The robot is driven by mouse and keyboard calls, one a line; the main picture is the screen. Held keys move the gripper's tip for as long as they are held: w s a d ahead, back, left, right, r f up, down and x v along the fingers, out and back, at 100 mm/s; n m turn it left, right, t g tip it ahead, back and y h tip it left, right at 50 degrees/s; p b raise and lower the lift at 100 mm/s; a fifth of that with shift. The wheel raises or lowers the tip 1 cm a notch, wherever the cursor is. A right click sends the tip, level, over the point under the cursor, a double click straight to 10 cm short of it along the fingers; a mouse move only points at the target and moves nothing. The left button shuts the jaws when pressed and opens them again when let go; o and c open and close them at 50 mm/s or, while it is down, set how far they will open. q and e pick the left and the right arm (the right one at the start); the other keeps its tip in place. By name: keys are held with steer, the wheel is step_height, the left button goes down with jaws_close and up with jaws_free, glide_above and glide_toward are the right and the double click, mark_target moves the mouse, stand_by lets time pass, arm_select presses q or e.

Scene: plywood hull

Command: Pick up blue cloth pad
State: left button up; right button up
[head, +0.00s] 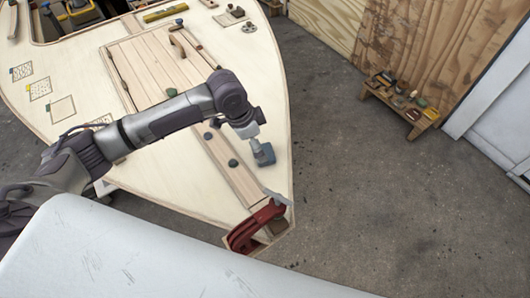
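My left arm reaches in from the left over the pale plywood deck (190,195). Its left gripper (263,154) points down over the right part of the deck, close to its surface. A blue-grey shape shows at the arm's end. I cannot tell whether it is only the gripper's fingers or also a blue cloth pad, and I see no clearly separate blue pad elsewhere. Whether the fingers are open or shut is too small to make out. My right gripper is not in view.
A red clamp-like fitting (257,226) stands at the deck's pointed end. Small patterned squares (40,89) lie on the left deck. Dark round knobs (233,163) sit along a wooden strip. A low bench (400,104) with tools stands by the wall. The concrete floor (400,200) is clear.

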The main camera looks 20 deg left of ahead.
mark_target(267, 147)
arm_select(q)
steer(key=shift+w+d+f, duration=0.15)
steer(key=shift+f, duration=0.4)
steer(key=x, duration=0.1)
steer(key=p+x, duration=0.1)
steer(key=x, duration=0.1)
steer(key=shift+w+f, duration=0.25)
steer(key=shift+f, duration=0.05)
steer(key=shift+w+f, duration=0.1)
steer(key=shift+f, duration=0.4)
steer(key=c, duration=1)
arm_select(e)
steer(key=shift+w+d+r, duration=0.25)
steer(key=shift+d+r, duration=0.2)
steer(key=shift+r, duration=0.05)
